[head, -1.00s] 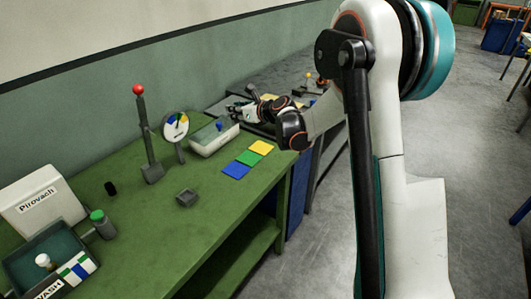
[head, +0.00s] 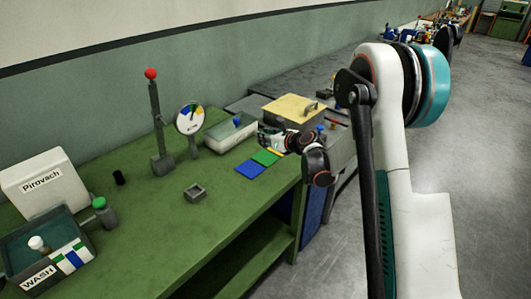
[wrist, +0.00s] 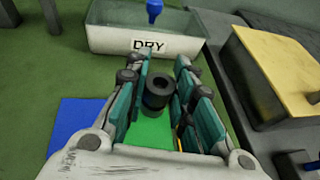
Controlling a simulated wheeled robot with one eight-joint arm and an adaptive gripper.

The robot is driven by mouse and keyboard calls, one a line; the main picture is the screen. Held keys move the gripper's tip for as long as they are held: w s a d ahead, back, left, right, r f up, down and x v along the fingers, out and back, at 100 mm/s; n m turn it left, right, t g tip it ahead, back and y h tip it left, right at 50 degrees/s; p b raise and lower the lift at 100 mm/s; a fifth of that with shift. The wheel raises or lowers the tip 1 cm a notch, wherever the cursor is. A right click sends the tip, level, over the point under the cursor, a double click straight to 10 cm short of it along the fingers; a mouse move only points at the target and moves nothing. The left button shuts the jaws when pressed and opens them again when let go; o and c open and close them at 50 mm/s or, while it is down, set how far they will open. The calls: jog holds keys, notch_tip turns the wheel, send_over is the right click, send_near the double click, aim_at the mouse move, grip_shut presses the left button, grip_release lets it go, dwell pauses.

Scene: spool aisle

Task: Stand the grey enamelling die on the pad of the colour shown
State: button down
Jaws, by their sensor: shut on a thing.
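My gripper (head: 268,138) is shut on a dark grey hollow cylinder, the die (wrist: 156,92), which stands upright between the teal-padded fingers in the wrist view. It is over the green pad (wrist: 160,132); I cannot tell whether its base touches. The green pad (head: 266,158) lies between the blue pad (head: 249,170) and the yellow pad (head: 277,152), which my gripper partly hides. The blue pad also shows in the wrist view (wrist: 78,118). A round dial (head: 189,118) with coloured sectors stands behind the pads; its reading is too small to tell.
The DRY tray (wrist: 150,42) holds a blue-topped piece, just beyond the gripper. A yellow-lidded box (wrist: 275,72) is close on the right. A red-knobbed lever post (head: 157,125), a small grey block (head: 195,193) and the WASH tray (head: 20,262) stand to the left. Front bench surface is clear.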

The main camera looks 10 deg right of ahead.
aim_at(266, 147)
jog(key=shift+f+b, duration=0.9)
jog(key=shift+f, duration=1.75)
jog(key=shift+r, duration=0.1)
jog(key=c, duration=1.4)
grip_release()
jog(key=shift+o, duration=0.2)
jog(key=shift+s+d+r, duration=0.1)
jog(key=shift+s, duration=0.1)
jog(key=p+v, duration=0.3)
jog(key=v, duration=0.8)
jog(key=shift+s+r+p, duration=0.1)
jog(key=shift+s+p, duration=0.2)
jog(key=shift+s, duration=0.05)
